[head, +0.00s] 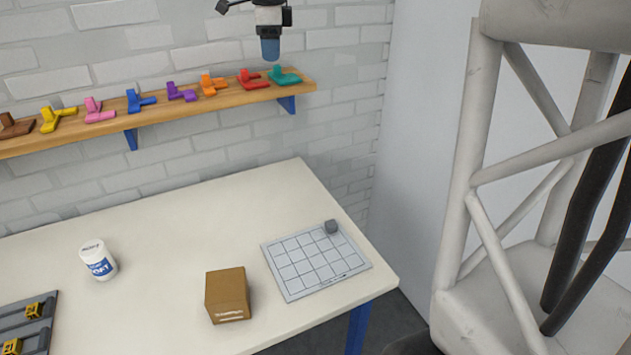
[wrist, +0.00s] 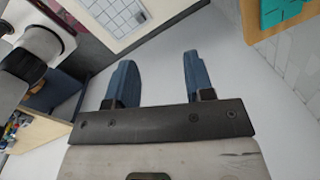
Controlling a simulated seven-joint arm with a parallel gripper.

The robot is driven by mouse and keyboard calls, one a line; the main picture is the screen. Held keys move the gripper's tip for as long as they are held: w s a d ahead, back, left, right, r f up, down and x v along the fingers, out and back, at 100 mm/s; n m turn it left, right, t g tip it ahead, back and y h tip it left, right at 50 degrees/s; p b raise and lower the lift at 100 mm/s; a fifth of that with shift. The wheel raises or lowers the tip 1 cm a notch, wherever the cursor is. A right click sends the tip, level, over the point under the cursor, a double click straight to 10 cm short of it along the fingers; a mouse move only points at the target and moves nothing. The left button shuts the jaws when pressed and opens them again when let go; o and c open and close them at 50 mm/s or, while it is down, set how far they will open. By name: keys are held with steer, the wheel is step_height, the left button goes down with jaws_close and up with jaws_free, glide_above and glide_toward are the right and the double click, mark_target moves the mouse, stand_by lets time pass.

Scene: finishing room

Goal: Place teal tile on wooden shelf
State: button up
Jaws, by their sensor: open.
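The teal tile (head: 284,76) lies at the right end of the wooden shelf (head: 215,105) on the brick wall, beside the red tile (head: 250,79). In the wrist view, part of the teal tile (wrist: 283,10) shows at the top right on the shelf's end (wrist: 262,34). My gripper (head: 270,52) appears above the shelf's right end in the head view, apart from the teal tile. In the wrist view, my gripper (wrist: 157,70) has its two blue fingers spread wide, with nothing between them. Its fingers point away from the tile.
Several coloured tiles line the shelf to the left. A white frame (head: 470,180) stands at right.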

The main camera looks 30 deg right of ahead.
steer(key=s+a+f+n, duration=0.2)
steer(key=s+f+n, duration=0.4)
steer(key=s, duration=0.7)
steer(key=s+a+f+n+t, duration=0.1)
steer(key=s+a+f+n, duration=0.2)
steer(key=s, duration=0.9)
steer(key=s+a+f+n, duration=0.2)
steer(key=s+f+n, duration=0.7)
steer(key=s+n, duration=0.4)
steer(key=shift+s+a+f+t, duration=0.3)
steer(key=shift+a+f, duration=0.1)
